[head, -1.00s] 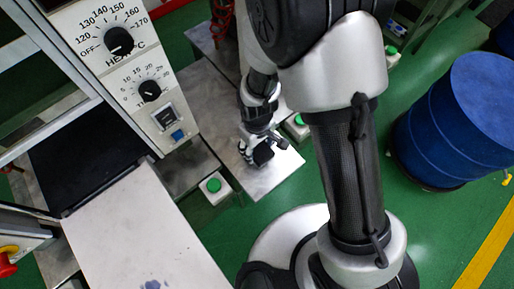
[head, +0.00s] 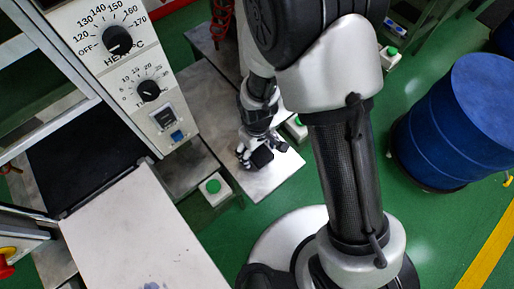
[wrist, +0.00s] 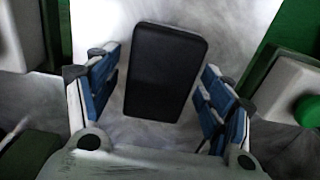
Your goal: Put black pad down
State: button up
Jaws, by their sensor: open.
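The black pad (wrist: 166,72) lies between the spread fingers of my gripper (wrist: 160,100) in the wrist view. Gaps show on both sides of it, so the blue-lined fingers do not touch it. In the head view the black pad (head: 262,156) shows small and dark at the fingertips of my gripper (head: 254,158), over the grey metal table (head: 270,182). The pad appears to rest on the table top, though its underside is hidden. My gripper is open.
A green button box (head: 214,188) stands left of the table, another (head: 297,127) to its right. A control panel with dials (head: 130,70) and a pale work surface (head: 140,235) are at the left. A blue drum (head: 455,125) stands at the right. The table's front corner is bare.

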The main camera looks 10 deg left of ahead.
jog(key=shift+r, duration=0.1)
notch_tip(320, 180, up, 12)
jog(key=p, duration=0.5)
notch_tip(320, 180, up, 7)
jog(key=m, duration=0.2)
send_over(257, 150)
jog(key=w+d, duration=0.2)
jog(key=d, duration=0.2)
jog(key=s+d+r+m+t, duration=0.2)
jog(key=s+d+r+m, duration=0.2)
jog(key=d+r, duration=0.4)
jog(key=s+d+r+m+t, duration=0.2)
jog(key=s+d+r+m, duration=0.2)
jog(key=s+d+r, duration=0.3)
notch_tip(257, 150, up, 3)
jog(key=shift+d+r+t, duration=0.1)
jog(key=shift+d+t, duration=0.2)
jog(key=shift+d, duration=0.45)
jog(key=shift+s, duration=0.1)
